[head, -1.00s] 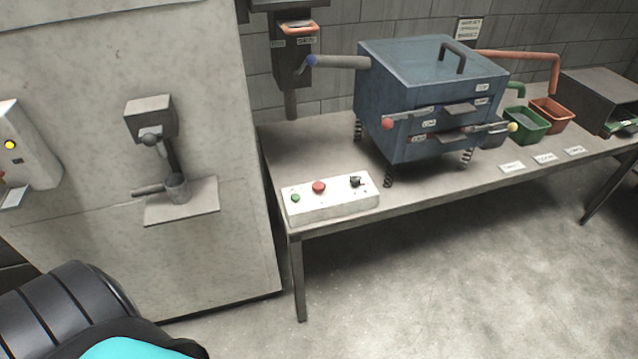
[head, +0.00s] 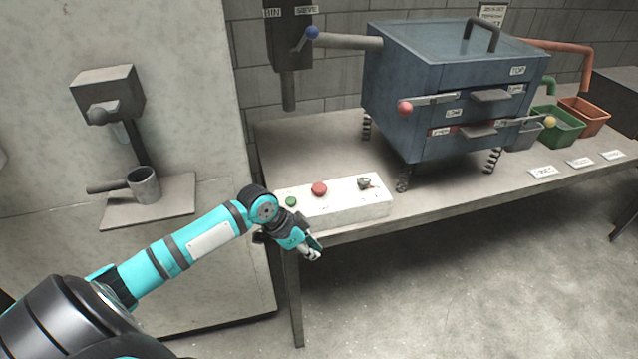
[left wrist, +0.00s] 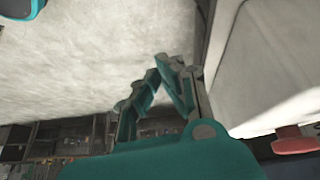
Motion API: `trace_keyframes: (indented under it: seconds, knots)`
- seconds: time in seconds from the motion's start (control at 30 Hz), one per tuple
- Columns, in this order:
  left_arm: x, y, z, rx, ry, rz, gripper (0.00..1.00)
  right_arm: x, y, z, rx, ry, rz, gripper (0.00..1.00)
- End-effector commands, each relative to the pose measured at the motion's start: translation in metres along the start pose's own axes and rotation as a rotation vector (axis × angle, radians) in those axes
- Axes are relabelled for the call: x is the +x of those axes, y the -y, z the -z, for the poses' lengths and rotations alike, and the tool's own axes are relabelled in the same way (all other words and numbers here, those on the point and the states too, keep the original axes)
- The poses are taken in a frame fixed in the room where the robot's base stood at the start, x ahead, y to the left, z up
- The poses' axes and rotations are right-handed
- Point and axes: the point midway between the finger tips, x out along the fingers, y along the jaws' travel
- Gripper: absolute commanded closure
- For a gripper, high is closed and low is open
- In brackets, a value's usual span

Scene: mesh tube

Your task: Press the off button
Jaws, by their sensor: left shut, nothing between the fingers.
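A white control box (head: 345,206) lies on the table's near left corner. It carries a green button (head: 290,201), a red button (head: 319,189) and a dark knob (head: 364,183); I cannot read which is marked off. My left gripper (head: 314,251) is shut and empty, in front of the box and lower in the picture than the buttons, apart from them. In the left wrist view, the shut fingers (left wrist: 165,78) are beside the box (left wrist: 268,62), and the red button (left wrist: 296,142) sticks out at the lower right. My right gripper is not in view.
A blue sieve machine (head: 415,100) on springs stands behind and right of the box. Green (head: 560,128) and orange (head: 590,113) bins are farther right. A grey cabinet with a cup (head: 144,188) on a shelf stands at the left. Floor in front of the table is clear.

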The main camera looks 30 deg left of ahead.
Motion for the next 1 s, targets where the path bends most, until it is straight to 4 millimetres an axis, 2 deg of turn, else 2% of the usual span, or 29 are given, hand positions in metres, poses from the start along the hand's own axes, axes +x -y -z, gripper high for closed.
trace_keyframes:
  seconds: [0.03, 0.27, 0.37, 0.5, 0.6, 0.73, 1.0]
  knots:
    - [-0.012, 0.001, 0.009, 0.052, -0.007, -0.013, 1.00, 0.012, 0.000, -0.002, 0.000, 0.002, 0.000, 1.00]
    - [-0.076, 0.042, 0.046, 0.097, -0.074, -0.028, 1.00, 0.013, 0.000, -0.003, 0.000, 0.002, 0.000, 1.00]
    - [-0.109, 0.061, 0.062, 0.108, -0.118, -0.025, 1.00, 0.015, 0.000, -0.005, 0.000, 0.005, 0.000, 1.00]
    - [-0.163, 0.090, 0.085, 0.107, -0.197, -0.006, 1.00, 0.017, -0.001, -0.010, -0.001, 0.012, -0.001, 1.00]
    - [-0.191, 0.104, 0.096, 0.099, -0.242, 0.006, 1.00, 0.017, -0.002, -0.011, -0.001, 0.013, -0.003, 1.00]
    - [-0.206, 0.111, 0.101, 0.096, -0.270, 0.012, 1.00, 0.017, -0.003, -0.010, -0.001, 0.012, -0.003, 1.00]
    - [-0.208, 0.111, 0.102, 0.095, -0.274, 0.012, 1.00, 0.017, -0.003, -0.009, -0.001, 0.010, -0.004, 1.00]
